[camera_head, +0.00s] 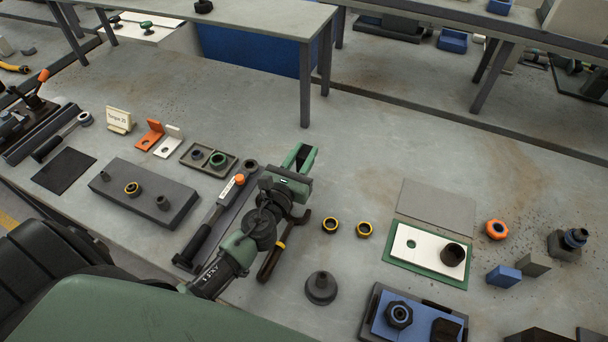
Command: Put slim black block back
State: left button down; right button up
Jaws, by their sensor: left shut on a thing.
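My left gripper (300,160) reaches in from the lower left and is over the middle of the bench, its green fingers pointing away from me. It is shut on a dark, slim thing, which I take for the slim black block (303,156); the fingers hide most of it. I cannot tell its height above the bench. My right gripper is not in view.
Below my left wrist lie a torque wrench (213,222) and a dark-handled tool (271,261). A grey block with rings (177,209) is left. Right are two yellow-black rings, a green-edged white plate (407,265), a blue block (503,277) and a dark fixture (373,301).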

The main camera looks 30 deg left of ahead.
pick_arm(q)
jog(key=shift+f, duration=0.4)
notch_tip(320, 180, down, 4)
jog(key=b, duration=0.3)
jog(key=shift+f, duration=0.1)
jog(key=shift+s, duration=0.1)
jog(key=shift+f+b, duration=0.15)
jog(key=shift+b, duration=0.2)
jog(key=c, duration=1.2)
grip_release()
jog(key=shift+o, duration=0.4)
